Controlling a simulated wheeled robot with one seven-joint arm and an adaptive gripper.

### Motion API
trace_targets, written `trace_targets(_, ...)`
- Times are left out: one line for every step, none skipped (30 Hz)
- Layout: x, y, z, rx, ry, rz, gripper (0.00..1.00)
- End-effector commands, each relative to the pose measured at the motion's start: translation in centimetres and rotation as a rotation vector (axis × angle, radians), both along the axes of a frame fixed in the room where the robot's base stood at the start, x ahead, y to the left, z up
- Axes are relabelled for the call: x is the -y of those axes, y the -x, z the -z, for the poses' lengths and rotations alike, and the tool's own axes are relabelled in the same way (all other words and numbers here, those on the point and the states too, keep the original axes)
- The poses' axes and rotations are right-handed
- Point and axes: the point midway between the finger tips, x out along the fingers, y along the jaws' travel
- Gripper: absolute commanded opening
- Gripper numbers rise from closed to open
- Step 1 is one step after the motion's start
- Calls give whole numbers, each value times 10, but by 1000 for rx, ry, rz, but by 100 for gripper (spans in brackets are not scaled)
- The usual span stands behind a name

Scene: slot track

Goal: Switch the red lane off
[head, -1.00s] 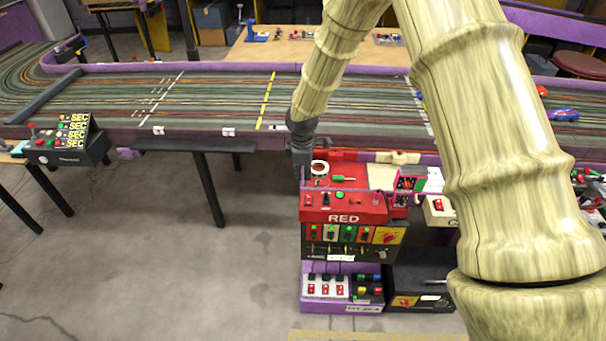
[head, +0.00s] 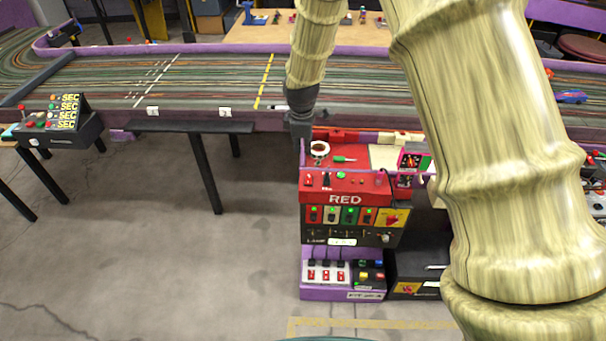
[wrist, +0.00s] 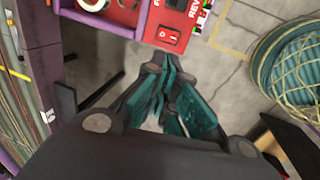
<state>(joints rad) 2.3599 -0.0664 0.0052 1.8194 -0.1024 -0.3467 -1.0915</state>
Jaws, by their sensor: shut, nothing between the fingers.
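The red control box (head: 345,186) marked RED stands below the track, right of centre in the head view. A red rocker switch (head: 309,180) sits at the left of its top face, with a black toggle and a lit green button (head: 341,175) to its right. In the wrist view a red rocker switch (wrist: 168,36) shows on the red panel (wrist: 132,12) at the top. My gripper (wrist: 162,72) is shut and empty, its tips below and apart from that switch in the picture. In the head view its dark end (head: 300,118) is above the box's back left corner; the fingertips are not clear there.
A row of coloured switches (head: 342,216) with green lights is on the front below the RED label. A purple rail (head: 302,156) edges the shelf behind. A dark console (head: 60,128) stands at left. The slot track (head: 215,80) runs behind. Floor at left is open.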

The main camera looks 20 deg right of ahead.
Motion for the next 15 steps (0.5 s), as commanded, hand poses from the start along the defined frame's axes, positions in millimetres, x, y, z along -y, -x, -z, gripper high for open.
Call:
trace_targets(0, 0, 0, 0, 0, 0, 0)
trace_targets(0, 0, 0, 0, 0, 0, 0)
trace_targets(0, 0, 0, 0, 0, 0, 0)
trace_targets(0, 0, 0, 0, 0, 0, 0)
trace_targets(0, 0, 0, 0, 0, 0, 0)
trace_targets(0, 0, 0, -1, 0, 0, 0)
trace_targets(0, 0, 1, -1, 0, 0, 0)
trace_targets(0, 0, 1, -1, 0, 0, 0)
trace_targets(0, 0, 3, -1, 0, 0, 0)
trace_targets(0, -1, 4, -2, -1, 0, 0)
trace_targets(0, -1, 6, -2, 0, -1, 0)
trace_targets(0, -1, 10, -2, 0, -1, 0)
trace_targets(1, -2, 12, -2, 0, -1, 0)
trace_targets(1, -2, 15, -2, 0, -1, 0)
trace_targets(1, -3, 20, -3, 0, -1, 0)
